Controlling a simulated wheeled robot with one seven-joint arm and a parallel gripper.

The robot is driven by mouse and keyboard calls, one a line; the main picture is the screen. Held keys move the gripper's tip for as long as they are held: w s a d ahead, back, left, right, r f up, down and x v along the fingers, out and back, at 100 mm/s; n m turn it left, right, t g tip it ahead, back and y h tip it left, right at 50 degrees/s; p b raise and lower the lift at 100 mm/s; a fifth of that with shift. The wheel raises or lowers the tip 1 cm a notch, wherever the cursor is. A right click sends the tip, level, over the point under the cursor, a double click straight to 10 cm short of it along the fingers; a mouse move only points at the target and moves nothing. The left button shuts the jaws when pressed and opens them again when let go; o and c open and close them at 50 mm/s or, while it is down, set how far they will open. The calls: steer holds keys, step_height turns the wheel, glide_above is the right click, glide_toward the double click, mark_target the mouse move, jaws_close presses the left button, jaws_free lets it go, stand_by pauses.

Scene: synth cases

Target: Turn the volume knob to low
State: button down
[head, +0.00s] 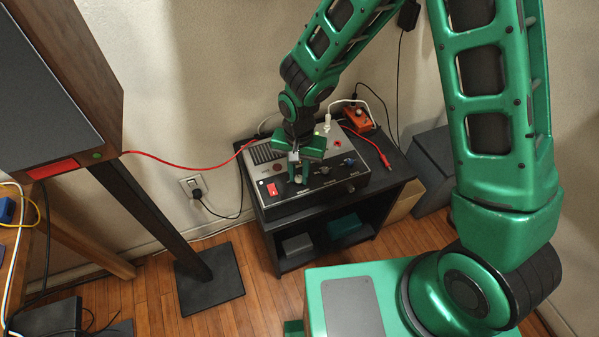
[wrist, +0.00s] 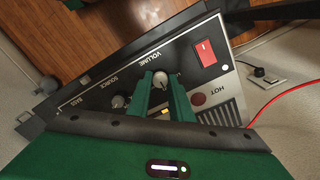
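The amplifier (head: 268,158) is a grey and black box on a small black stand, with a red switch (head: 272,189) on its front panel. In the wrist view, the panel (wrist: 182,62) appears upside down with the word VOLUME beside a silver round volume knob (wrist: 160,80). My gripper (head: 298,180) reaches down over the panel. In the wrist view my gripper (wrist: 161,82) has its two green fingers on either side of the volume knob, looking slightly apart from it. Contact is not clear. The knob's pointer is too small to read. A SOURCE knob (wrist: 119,101) sits beside one finger.
A red cable (head: 190,164) runs left from the amplifier. An orange box (head: 357,118) with a knob stands behind it at right. The red switch (wrist: 205,53) lies close to the volume knob. A wooden cabinet (head: 95,60) stands on a black post at left.

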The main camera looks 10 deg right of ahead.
mark_target(300, 177)
steer(key=shift+n, duration=0.3)
steer(key=n, duration=0.5)
steer(key=shift+n, duration=0.4)
steer(key=n, duration=0.5)
steer(key=shift+w+d+n, duration=0.1)
steer(key=shift+n, duration=0.2)
steer(key=c, duration=1.6)
jaws_free()
step_height(300, 177, up, 11)
steer(key=shift+f, duration=0.15)
